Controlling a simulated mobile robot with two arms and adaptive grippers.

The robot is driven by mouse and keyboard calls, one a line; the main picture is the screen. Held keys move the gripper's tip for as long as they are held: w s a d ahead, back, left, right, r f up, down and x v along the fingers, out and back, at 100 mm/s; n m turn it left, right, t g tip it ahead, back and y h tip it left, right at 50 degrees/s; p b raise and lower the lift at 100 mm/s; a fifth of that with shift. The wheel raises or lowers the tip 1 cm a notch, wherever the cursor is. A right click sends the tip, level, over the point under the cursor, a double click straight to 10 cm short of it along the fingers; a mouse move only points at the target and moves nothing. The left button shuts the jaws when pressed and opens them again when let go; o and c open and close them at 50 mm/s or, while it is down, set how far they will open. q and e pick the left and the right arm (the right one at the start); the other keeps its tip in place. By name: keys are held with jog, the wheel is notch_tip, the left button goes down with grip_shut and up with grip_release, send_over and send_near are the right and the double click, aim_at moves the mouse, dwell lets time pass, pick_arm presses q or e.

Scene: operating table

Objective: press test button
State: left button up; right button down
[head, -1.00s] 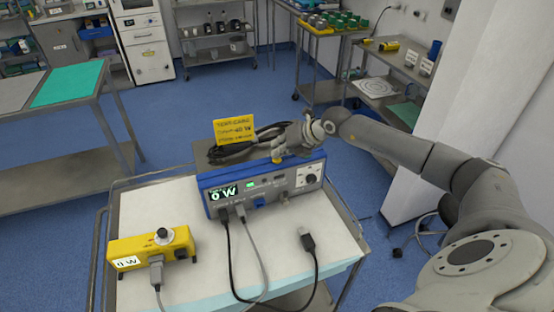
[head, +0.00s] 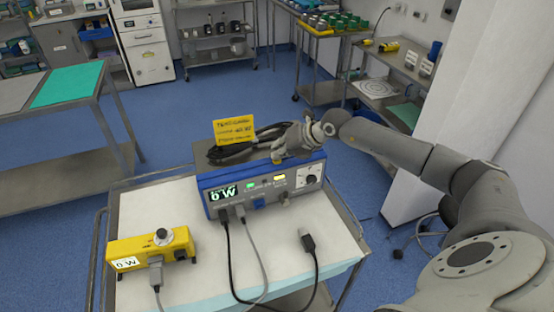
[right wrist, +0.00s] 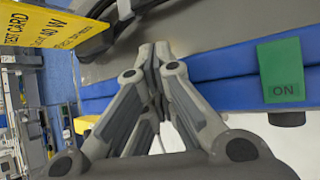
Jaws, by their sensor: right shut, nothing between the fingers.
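The blue-fronted device (head: 232,208) stands on the cart, its display (head: 223,194) reading 0 W. I cannot make out a label for the test button. My right gripper (head: 279,158) is shut and empty at the device's top front edge, above the yellow indicator. In the right wrist view its closed fingertips (right wrist: 154,50) lie over the blue edge, and contact cannot be told. A green ON tag (right wrist: 284,72) shows there. My left gripper is out of view.
A yellow test card (head: 234,131) and coiled black cable (head: 245,146) sit on top of the device. A yellow meter box (head: 140,251) reading 0 W stands at front left. Cables hang from the device's front; a loose plug (head: 308,243) lies on the white cart top (head: 185,208).

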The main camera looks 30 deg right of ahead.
jog(key=shift+r+p, duration=0.4)
jog(key=shift+r, duration=0.3)
jog(key=shift+r+p, duration=1.7)
jog(key=shift+r, duration=0.9)
jog(key=shift+f, duration=0.1)
